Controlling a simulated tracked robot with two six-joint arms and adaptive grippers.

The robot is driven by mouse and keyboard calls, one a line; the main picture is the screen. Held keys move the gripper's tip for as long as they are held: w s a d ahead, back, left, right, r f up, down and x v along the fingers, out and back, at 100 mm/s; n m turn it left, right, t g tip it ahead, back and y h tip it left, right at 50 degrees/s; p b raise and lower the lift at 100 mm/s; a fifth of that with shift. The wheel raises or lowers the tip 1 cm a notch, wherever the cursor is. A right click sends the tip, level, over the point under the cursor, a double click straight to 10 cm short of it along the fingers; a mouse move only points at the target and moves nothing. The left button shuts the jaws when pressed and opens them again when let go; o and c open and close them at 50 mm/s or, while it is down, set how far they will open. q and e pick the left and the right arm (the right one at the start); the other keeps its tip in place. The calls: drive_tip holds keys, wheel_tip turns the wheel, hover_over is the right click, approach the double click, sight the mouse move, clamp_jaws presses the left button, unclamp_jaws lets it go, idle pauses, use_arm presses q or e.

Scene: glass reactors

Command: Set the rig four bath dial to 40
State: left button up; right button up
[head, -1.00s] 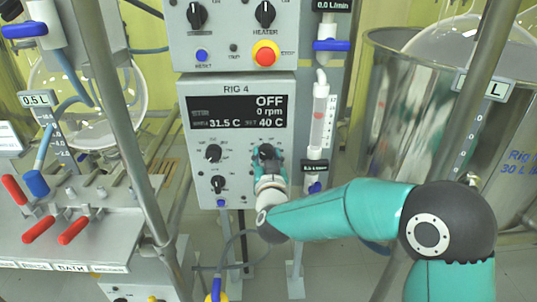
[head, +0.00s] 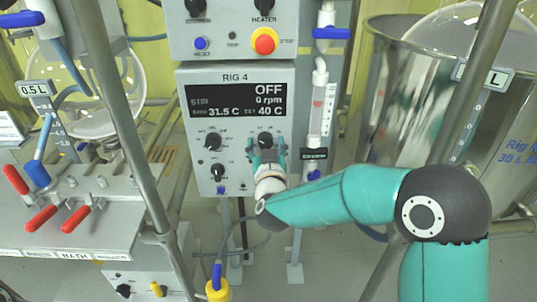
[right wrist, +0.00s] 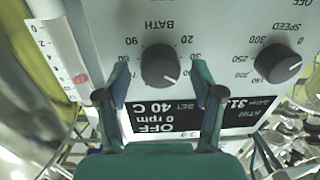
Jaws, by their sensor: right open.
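The rig 4 control box (head: 286,185) has a dark display (head: 233,98) reading OFF, 0 rpm, 31.5 C and SET 40 C. The black bath dial (head: 265,139) is at the right below the display. It also shows in the right wrist view (right wrist: 160,65), upside down, with numbers around it. My right gripper (head: 266,153) is open in front of the dial. In the right wrist view its fingers (right wrist: 161,80) stand apart on either side of the dial, with gaps to it. My left gripper is not in view.
The speed dial (right wrist: 279,64) is beside the bath dial. A box above has a red stop button (head: 264,41). A flow tube (head: 321,108) stands close at the right. A steel vessel (head: 410,110) is farther right; red-handled valves (head: 76,219) are at the left.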

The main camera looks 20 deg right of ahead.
drive_tip(key=v, duration=1.1)
drive_tip(key=shift+s, duration=0.35)
